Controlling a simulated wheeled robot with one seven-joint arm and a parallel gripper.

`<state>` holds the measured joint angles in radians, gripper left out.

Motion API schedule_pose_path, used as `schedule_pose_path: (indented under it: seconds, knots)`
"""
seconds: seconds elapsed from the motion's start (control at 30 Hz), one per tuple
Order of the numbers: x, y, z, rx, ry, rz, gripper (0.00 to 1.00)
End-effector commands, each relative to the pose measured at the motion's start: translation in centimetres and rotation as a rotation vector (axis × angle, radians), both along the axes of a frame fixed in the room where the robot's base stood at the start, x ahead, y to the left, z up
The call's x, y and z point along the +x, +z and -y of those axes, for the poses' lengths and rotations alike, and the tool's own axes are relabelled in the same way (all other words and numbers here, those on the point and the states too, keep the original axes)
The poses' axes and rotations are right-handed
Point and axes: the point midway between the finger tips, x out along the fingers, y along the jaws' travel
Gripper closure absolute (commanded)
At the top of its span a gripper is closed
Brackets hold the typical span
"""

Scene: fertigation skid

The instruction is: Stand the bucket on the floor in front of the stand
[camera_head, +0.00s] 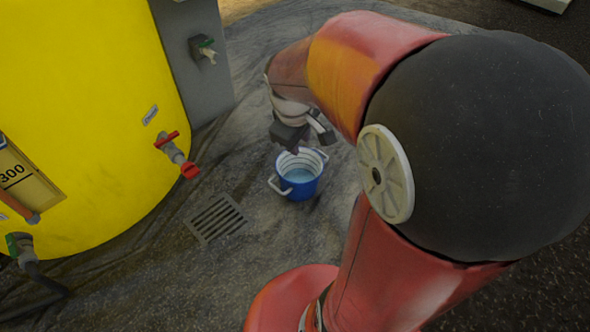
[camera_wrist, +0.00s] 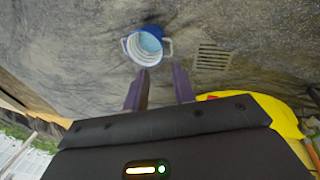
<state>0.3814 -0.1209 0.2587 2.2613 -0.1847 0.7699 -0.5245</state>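The blue bucket (camera_head: 300,189) has a white rim and white handle parts, with pale blue water inside. It appears to stand upright on the floor, and it also shows in the wrist view (camera_wrist: 147,47). My gripper (camera_head: 299,145) is above and just behind it in the head view. In the wrist view my two gripper fingers (camera_wrist: 161,84) are apart with nothing between them, and the bucket lies beyond their tips.
A large yellow tank (camera_head: 85,110) fills the left, with a red-handled valve (camera_head: 177,155) sticking out. A floor grate (camera_head: 215,218) lies left of the bucket in the head view, and also shows in the wrist view (camera_wrist: 212,57). The floor around the bucket is clear.

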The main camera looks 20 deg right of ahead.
Motion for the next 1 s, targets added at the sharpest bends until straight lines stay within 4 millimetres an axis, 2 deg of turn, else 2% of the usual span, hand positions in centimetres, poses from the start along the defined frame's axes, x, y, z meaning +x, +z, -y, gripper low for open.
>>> schedule_pose_path:
  seconds: [0.03,0.2,0.4,0.57,0.87,1.0]
  knots:
    - [-1.6,1.7,-1.2,0.011,-0.050,0.053,0.74]
    - [-7.0,5.3,-4.2,0.125,-0.245,0.200,0.74]
    - [-11.6,6.9,-6.3,0.290,-0.394,0.297,0.74]
    - [-13.0,7.1,-6.9,0.355,-0.441,0.317,0.74]
    - [-13.1,7.1,-6.9,0.360,-0.447,0.319,0.74]
    - [-13.1,8.6,-6.9,0.360,-0.447,0.319,0.74]
